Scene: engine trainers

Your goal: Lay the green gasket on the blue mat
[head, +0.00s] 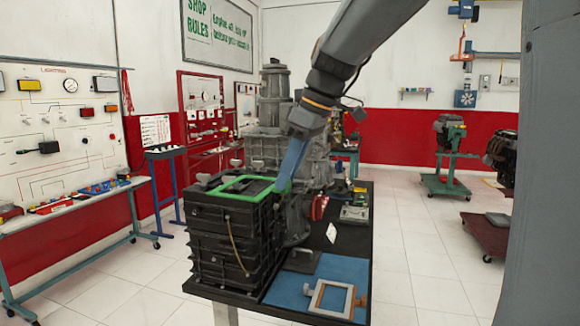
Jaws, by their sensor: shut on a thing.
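The green gasket (235,196) is a thin rectangular frame at the top of the black ribbed engine block (215,235). My gripper (280,188) reaches down from the upper right, its blue fingers shut on the gasket's right side. The gasket looks roughly level; whether it touches the block or hovers just above it I cannot tell. The blue mat (345,268) lies on the dark bench top at the front right, to the right of the block. A grey and brown rectangular frame (318,297) lies on the mat's front part.
A large grey engine casing (262,150) stands behind the block. A red part (319,207) and metal pieces (354,214) lie on the bench's right side. A dark-footed grey part (301,261) stands by the mat's left edge. The mat's back right is bare.

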